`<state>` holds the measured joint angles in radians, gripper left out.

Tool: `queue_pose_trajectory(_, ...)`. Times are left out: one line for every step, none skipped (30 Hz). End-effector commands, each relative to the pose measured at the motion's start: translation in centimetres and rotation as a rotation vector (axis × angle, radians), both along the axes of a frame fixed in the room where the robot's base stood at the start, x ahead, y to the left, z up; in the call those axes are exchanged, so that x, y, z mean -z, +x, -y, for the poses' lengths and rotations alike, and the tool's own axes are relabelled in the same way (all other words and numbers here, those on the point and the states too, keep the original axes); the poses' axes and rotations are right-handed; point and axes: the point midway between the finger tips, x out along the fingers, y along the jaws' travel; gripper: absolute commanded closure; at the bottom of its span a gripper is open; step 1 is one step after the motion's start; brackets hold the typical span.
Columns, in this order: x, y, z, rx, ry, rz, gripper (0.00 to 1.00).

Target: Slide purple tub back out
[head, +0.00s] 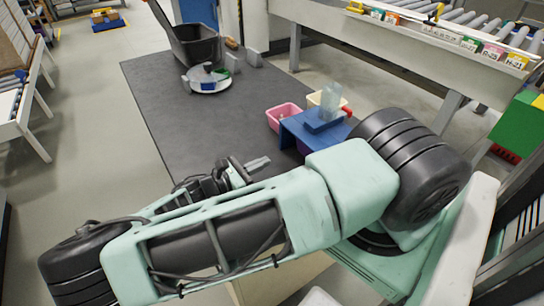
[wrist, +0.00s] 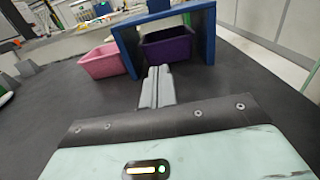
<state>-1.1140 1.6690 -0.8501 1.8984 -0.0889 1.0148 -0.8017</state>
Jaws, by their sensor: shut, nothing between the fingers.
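The purple tub (wrist: 168,47) sits under the blue stand, between its side walls, in the wrist view. In the head view only a sliver of the purple tub (head: 303,148) shows beneath the blue stand (head: 290,130); the rest is hidden by the stand and my arm. The blue stand (wrist: 129,46) also frames the tub in the wrist view. My gripper (head: 264,161) is shut and empty, to the left of the stand. In the wrist view, my gripper (wrist: 159,72) points toward the tub's front, its fingertips appearing just short of it; contact is not visible.
A pink tub (head: 284,117) stands beside the blue stand, and a cream tub (head: 314,98) behind it. A clear container (head: 330,97) is on top of the stand. A dark bin (head: 195,42) and a round white tray (head: 208,84) lie farther back. The grey tabletop (head: 190,130) is mostly clear.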

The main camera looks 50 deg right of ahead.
Motion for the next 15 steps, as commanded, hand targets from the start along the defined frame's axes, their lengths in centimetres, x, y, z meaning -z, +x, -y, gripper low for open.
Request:
queue_pose_trajectory(-0.4,-0.3,0.9,0.003,-0.004,0.0,1.0)
queue_pose_trajectory(-0.4,-0.5,1.5,0.004,-0.005,0.0,1.0)
queue_pose_trajectory(-0.4,-0.6,2.3,0.004,-0.005,-0.001,1.0)
queue_pose_trajectory(-0.5,-0.8,2.9,0.005,-0.005,-0.001,1.0)
queue_pose_trajectory(-0.5,-0.9,3.5,0.004,-0.005,0.0,1.0)
queue_pose_trajectory(-0.5,-1.1,4.4,0.004,-0.005,-0.001,1.0)
queue_pose_trajectory(-0.5,-1.3,5.0,0.004,-0.005,-0.001,1.0)
queue_pose_trajectory(-0.5,-1.5,5.6,0.005,-0.004,0.0,1.0)
queue_pose_trajectory(-0.5,-1.7,6.4,0.004,-0.005,0.0,1.0)
queue_pose_trajectory(-0.5,-1.8,7.0,0.004,-0.004,-0.001,1.0)
queue_pose_trajectory(-0.5,-1.9,7.6,0.005,-0.004,-0.001,1.0)
queue_pose_trajectory(-0.5,-2.1,8.3,0.004,-0.003,-0.001,1.0)
queue_pose_trajectory(-0.5,-2.2,8.8,0.003,-0.003,-0.001,1.0)
queue_pose_trajectory(-0.5,-2.3,9.2,0.004,-0.003,0.0,1.0)
queue_pose_trajectory(-0.5,-2.5,9.8,0.003,-0.002,0.0,1.0)
